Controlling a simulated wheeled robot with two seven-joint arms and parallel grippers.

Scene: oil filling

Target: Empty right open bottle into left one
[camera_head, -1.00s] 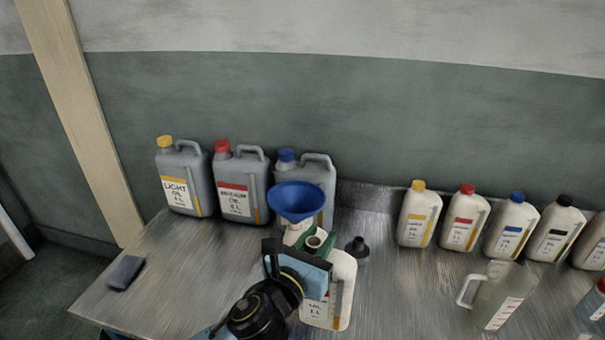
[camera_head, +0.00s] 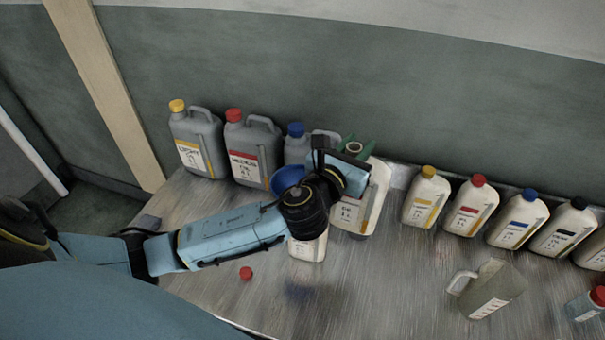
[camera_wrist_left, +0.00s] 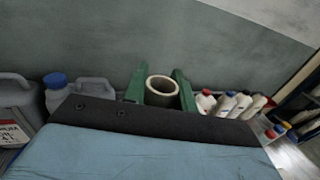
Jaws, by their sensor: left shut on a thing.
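My left gripper (camera_head: 355,145) is shut on the neck of an open white bottle (camera_head: 372,203). Its green fingers stand on both sides of the round open mouth (camera_wrist_left: 162,86) in the left wrist view. The held bottle looks roughly upright; whether its base touches the table is unclear. Left of it, another white bottle (camera_head: 308,249) stands on the table, partly hidden by my left wrist. A blue funnel (camera_head: 285,179) sits above that bottle, also partly covered by my arm. My right gripper is not in view.
Grey jugs (camera_head: 254,152) stand at the back left. Capped white bottles (camera_head: 424,203) line the back right. A red cap (camera_head: 246,273) lies on the metal table (camera_head: 400,290).

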